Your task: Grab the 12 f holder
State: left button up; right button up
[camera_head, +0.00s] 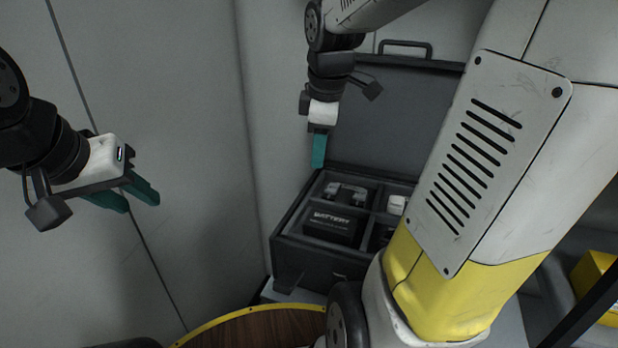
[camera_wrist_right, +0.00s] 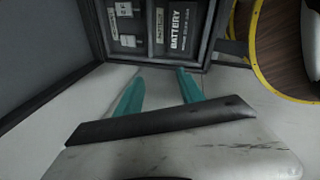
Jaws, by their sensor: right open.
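An open dark case (camera_head: 285,250) stands in the middle of the head view with small devices in foam compartments. I cannot tell which of them is the 12 f holder; the labels other than BATTERY are too small to read. My right gripper (camera_head: 318,150) hangs above the left back edge of the case, teal fingers downward. In the right wrist view its fingers (camera_wrist_right: 160,90) are apart with nothing between them, and the case lies beyond the tips. My left gripper (camera_head: 128,195) is far left of the case, fingers apart and empty.
A black BATTERY block (camera_head: 332,226) sits in the front left compartment, and a dark device (camera_head: 346,193) sits behind it. A small white item (camera_head: 396,204) lies to the right. My large white and yellow arm link hides the case's right side. A round wooden top (camera_head: 265,330) is in front.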

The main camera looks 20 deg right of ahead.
jog(key=w+d+f+n+g, duration=0.2)
jog(key=w+d+f+n, duration=0.15)
jog(key=w+n, duration=0.3)
jog(key=n+g, duration=0.1)
jog(key=n, duration=0.7)
send_over(332, 187)
jog(key=f, duration=0.7)
jog(key=shift+a+f, duration=0.25)
jog(key=shift+d+f+n, duration=0.1)
jog(key=shift+f+n, duration=0.15)
jog(key=shift+f, duration=0.4)
notch_tip(332, 187, down, 7)
jog(key=shift+d+r, duration=0.1)
jog(key=shift+c, duration=0.4)
grip_shut()
